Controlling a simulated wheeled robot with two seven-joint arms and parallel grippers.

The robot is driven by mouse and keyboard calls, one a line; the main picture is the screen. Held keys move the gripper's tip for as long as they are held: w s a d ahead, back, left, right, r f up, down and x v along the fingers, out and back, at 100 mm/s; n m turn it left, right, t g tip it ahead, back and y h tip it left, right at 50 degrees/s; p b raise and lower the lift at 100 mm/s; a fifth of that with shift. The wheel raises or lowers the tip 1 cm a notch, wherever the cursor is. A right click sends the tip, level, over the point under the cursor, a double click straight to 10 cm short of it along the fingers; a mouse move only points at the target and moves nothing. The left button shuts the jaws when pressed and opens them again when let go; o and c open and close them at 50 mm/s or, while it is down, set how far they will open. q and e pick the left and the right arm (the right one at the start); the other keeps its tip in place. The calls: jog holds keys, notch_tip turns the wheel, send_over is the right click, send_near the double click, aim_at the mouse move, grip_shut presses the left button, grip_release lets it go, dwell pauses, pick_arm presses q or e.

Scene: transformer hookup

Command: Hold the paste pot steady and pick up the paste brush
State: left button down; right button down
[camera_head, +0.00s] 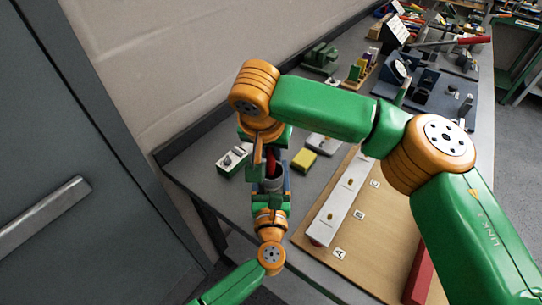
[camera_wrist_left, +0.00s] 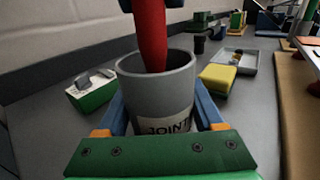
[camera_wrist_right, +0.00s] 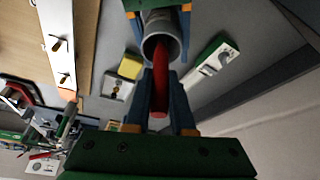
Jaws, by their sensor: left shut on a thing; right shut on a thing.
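The grey paste pot (camera_wrist_left: 160,88), labelled "JOINT", stands upright on the bench in the left wrist view. My left gripper (camera_wrist_left: 162,112) is shut on it, one blue finger on each side. The paste brush (camera_wrist_left: 152,38) has a red handle that rises from the pot's mouth; its lower end is hidden inside. My right gripper (camera_wrist_right: 162,80) reaches down from above and is shut on the red handle (camera_wrist_right: 161,62). In the head view the pot (camera_head: 273,184) and brush (camera_head: 271,167) are partly covered by both grippers.
A yellow sponge (camera_head: 304,160) and a small grey tray (camera_head: 323,144) lie right of the pot. A green-and-white box (camera_head: 234,161) is at its left, near the wall. A wooden board (camera_head: 377,245) with a white strip (camera_head: 340,205) fills the bench front.

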notch_tip(320, 180, up, 10)
jog(key=shift+r, duration=0.1)
pick_arm(q)
grip_release()
jog(key=s, duration=1.2)
jog(key=shift+s, duration=0.1)
pick_arm(e)
jog(key=shift+f, duration=0.2)
